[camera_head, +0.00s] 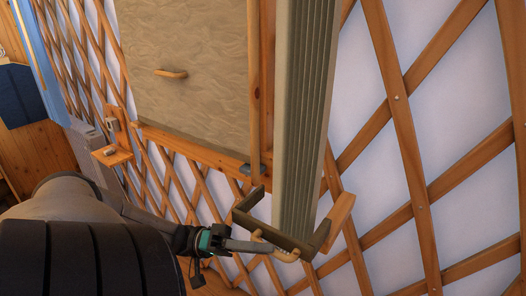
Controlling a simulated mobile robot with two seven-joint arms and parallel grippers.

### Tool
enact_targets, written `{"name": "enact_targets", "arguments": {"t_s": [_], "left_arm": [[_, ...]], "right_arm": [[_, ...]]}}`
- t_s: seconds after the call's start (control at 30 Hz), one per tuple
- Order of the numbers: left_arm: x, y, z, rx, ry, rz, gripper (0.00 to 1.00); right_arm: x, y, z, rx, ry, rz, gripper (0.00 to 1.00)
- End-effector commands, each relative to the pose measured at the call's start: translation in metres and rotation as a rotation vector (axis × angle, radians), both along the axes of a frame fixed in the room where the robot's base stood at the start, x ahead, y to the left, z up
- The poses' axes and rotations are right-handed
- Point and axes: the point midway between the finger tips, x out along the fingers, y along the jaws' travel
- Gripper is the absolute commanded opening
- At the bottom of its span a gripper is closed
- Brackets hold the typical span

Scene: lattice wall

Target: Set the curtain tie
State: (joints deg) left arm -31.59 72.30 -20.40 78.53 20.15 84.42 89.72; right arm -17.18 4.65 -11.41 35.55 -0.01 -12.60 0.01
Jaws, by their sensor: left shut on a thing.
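The pleated grey-green curtain (305,110) hangs upright in the middle of the head view. A dark olive U-shaped band, seemingly the curtain tie (268,228), runs across the curtain's near side low down, with an arm at each side. A pale wooden loop handle (288,256) sits on its front. My left gripper (258,243) is shut on this handle, reaching in from the left. The tie's right end is close to a wooden block (339,217) on the lattice; I cannot tell whether they touch. My right gripper is out of view.
A wooden lattice wall (402,130) with white backing fills the right. A large beige panel (190,50) with a wooden handle (171,73) hangs left of the curtain, beside a vertical wooden pole (254,95). A small wooden bracket shelf (112,156) juts out at the left.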

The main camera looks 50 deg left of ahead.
Motion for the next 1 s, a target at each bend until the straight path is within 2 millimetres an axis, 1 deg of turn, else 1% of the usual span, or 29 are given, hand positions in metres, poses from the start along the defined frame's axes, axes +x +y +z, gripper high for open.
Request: {"name": "enact_targets", "arguments": {"t_s": [0.27,0.3,0.4,0.63,0.77,0.87,1.0], "left_arm": [[0.002,0.001,0.002,-0.001,-0.004,0.001,0.0],[0.002,0.001,0.002,-0.001,-0.004,0.001,0.22],[0.001,0.001,0.002,-0.001,-0.004,0.001,0.32],[0.001,0.001,0.001,0.001,-0.002,0.0,0.32],[-0.003,0.005,-0.001,0.001,0.0,0.001,0.32],[-0.01,0.015,-0.005,0.002,0.001,0.002,0.32],[-0.024,0.035,-0.011,0.003,0.002,0.004,0.32]], "right_arm": [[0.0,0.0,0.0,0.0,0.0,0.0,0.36],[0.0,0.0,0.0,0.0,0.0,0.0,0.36],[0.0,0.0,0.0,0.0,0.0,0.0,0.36],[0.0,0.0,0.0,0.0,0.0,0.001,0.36],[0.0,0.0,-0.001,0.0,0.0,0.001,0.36],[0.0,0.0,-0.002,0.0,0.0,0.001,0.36],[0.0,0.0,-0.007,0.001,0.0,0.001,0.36]]}}
